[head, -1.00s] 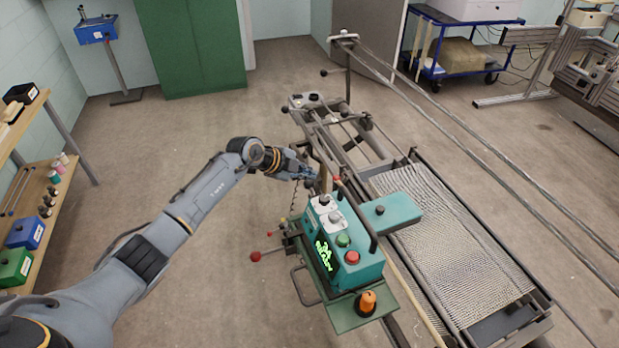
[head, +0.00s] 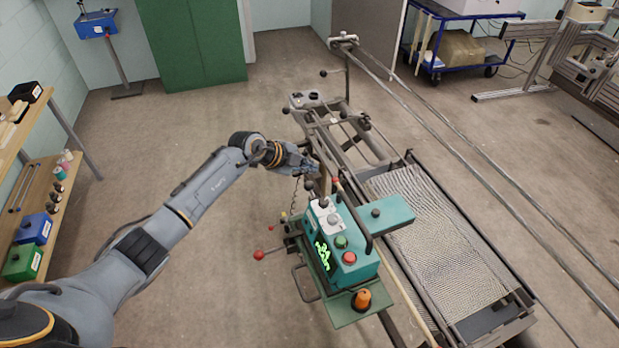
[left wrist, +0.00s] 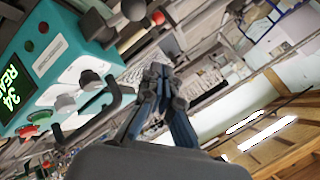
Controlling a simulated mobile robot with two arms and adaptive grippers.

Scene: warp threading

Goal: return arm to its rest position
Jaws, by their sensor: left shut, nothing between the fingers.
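My left arm (head: 205,185) reaches in from the lower left of the head view. Its gripper (head: 312,168) is beside the frame of the threading machine (head: 350,140), just beyond the teal control box (head: 345,250). In the left wrist view the fingers of this gripper (left wrist: 158,75) are together with nothing between them. The control box also shows in the left wrist view (left wrist: 60,45), to the left of the fingers, with its green display, buttons and knobs. My right gripper is in neither view.
Long metal rails (head: 470,150) run along the machine's right side, and a bed of pale threads (head: 430,235) lies at its middle. A shelf (head: 45,190) with small boxes stands at the left. The floor (head: 190,130) between shelf and machine is clear.

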